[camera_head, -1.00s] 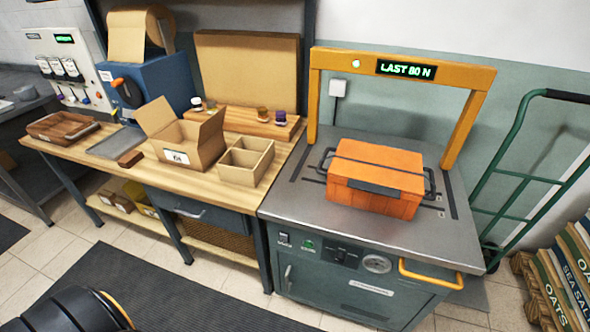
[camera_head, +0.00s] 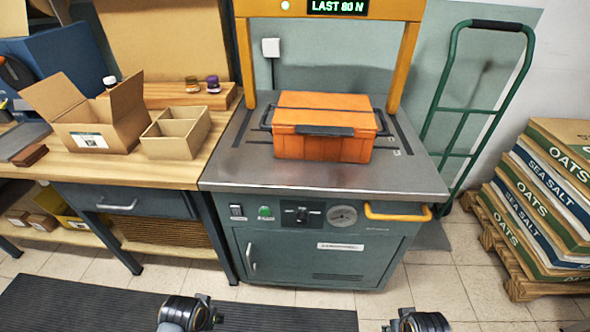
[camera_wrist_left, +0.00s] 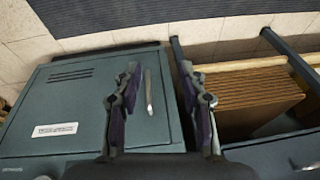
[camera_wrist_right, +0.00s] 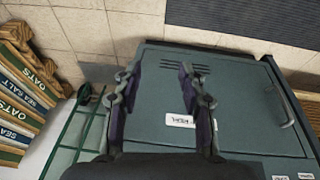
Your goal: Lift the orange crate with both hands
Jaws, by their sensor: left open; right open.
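The orange crate (camera_head: 322,133) sits closed on the grey metal top of the strapping machine (camera_head: 270,170). It has a dark front handle and a dark handle on each short end, and a dark strap line crosses its lid. Parts of my two arms show at the bottom edge of the head view, well in front of the machine; the fingers are not clear there. In the left wrist view my left gripper (camera_wrist_left: 158,80) is open and empty, facing the machine's cabinet door. In the right wrist view my right gripper (camera_wrist_right: 158,78) is open and empty before the cabinet.
A yellow arch (camera_head: 410,50) stands over the machine behind the crate. A wooden workbench (camera_head: 110,170) with an open cardboard box (camera_head: 100,135) adjoins on the left. A green hand truck (camera_head: 450,110) and stacked sacks (camera_head: 545,200) stand right.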

